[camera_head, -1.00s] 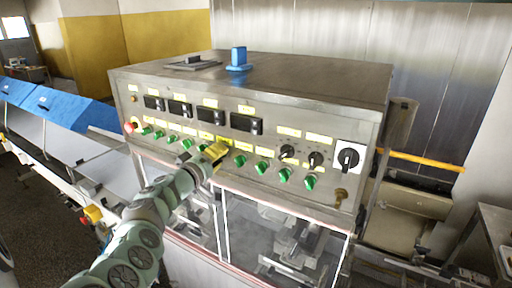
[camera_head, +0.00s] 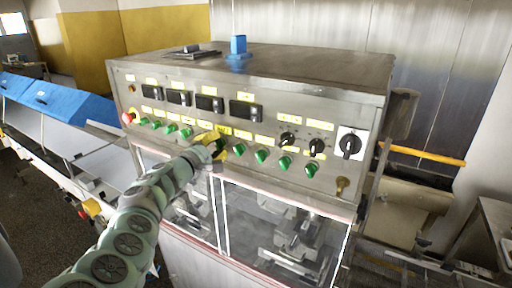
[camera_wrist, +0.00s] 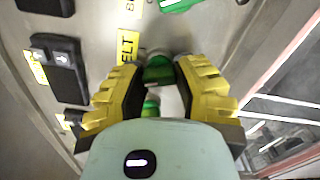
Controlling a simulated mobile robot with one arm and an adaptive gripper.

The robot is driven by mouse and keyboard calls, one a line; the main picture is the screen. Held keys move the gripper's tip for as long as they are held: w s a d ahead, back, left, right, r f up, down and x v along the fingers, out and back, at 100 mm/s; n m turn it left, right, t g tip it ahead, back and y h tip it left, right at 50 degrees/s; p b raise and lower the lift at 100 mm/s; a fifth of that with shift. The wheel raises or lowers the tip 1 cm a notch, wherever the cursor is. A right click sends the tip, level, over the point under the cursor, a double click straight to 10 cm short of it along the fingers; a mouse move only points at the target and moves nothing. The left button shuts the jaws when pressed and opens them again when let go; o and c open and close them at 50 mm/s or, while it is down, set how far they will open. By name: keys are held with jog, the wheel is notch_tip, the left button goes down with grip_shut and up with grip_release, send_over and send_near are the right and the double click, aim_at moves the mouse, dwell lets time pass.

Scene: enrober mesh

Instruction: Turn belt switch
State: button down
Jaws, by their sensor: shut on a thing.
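The belt switch is a green knob in the wrist view (camera_wrist: 158,70), beside a yellow label ending in "ELT" (camera_wrist: 127,47). It sits on the metal front panel (camera_head: 265,103), in a row of green knobs. My gripper (camera_head: 215,144) is at the panel near the middle of that row. In the wrist view, its yellow fingers (camera_wrist: 155,80) stand on both sides of the green knob and are shut on it. The fingers hide most of the knob in the head view. The knob's exact turn angle cannot be told.
More green knobs (camera_head: 261,156) sit to the right, with black rotary knobs (camera_head: 349,146) farther right. A red button (camera_head: 127,118) is at the panel's left end. Black displays (camera_head: 245,111) are above the row. Glass doors (camera_head: 275,225) are below the panel.

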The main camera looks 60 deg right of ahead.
jog(key=shift+f+n, duration=0.1)
jog(key=shift+n, duration=0.7)
jog(key=c, duration=0.7)
grip_release()
jog(key=shift+o, duration=0.2)
jog(key=shift+r, duration=0.25)
